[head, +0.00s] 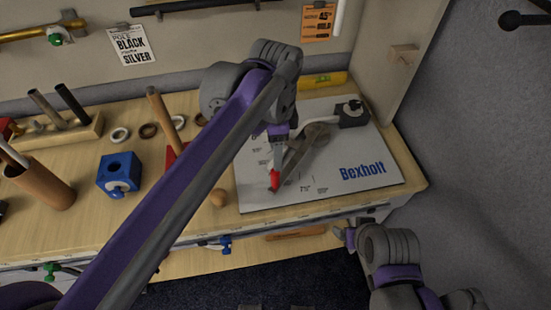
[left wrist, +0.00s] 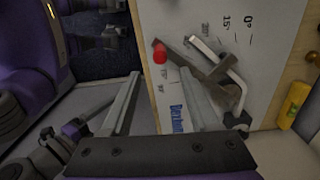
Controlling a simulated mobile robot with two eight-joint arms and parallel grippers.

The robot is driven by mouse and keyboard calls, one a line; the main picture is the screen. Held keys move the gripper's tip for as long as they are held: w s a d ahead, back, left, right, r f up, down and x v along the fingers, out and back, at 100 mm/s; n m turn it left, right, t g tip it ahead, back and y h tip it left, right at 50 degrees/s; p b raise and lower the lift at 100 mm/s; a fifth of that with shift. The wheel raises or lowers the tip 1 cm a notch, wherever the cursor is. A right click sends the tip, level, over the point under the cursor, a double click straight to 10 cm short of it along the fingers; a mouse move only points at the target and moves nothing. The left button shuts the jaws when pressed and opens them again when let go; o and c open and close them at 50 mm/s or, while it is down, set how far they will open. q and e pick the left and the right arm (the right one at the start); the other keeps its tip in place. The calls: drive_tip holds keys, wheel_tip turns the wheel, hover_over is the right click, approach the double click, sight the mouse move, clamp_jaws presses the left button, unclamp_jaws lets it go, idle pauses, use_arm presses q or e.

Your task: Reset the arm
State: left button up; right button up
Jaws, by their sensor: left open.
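A white board (head: 362,186) printed "Bexholt" lies at the right end of the table. On it lies a dark bar-like arm (left wrist: 208,68) with a red tip (left wrist: 160,53), beside printed angle marks including 0° and 15. In the head view the red tip (head: 274,180) points toward the board's front left. A bent light metal rod (left wrist: 215,58) runs beside the bar to a dark block (head: 351,113). My left gripper (head: 278,158) is above the board near the bar; its fingers (left wrist: 160,102) are apart with nothing gripped. My right gripper (head: 344,236) is off the table's front edge; its jaws are unclear.
A blue block (head: 119,174), a wooden ball (head: 219,197) and a brown cup (head: 45,186) stand left of the board. A yellow level (head: 322,80) lies behind it. A side panel (head: 403,65) bounds the right end.

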use_arm(q)
drive_tip(key=shift+r, duration=0.4)
drive_tip(key=s+a+f+n+t, duration=0.5)
drive_tip(key=s+a+f+n, duration=0.7)
drive_tip(key=a+f+n, duration=0.3)
drive_tip(key=shift+s+a+n, duration=0.4)
drive_tip(key=shift+a+n, duration=0.1)
drive_tip(key=shift+a, duration=0.35)
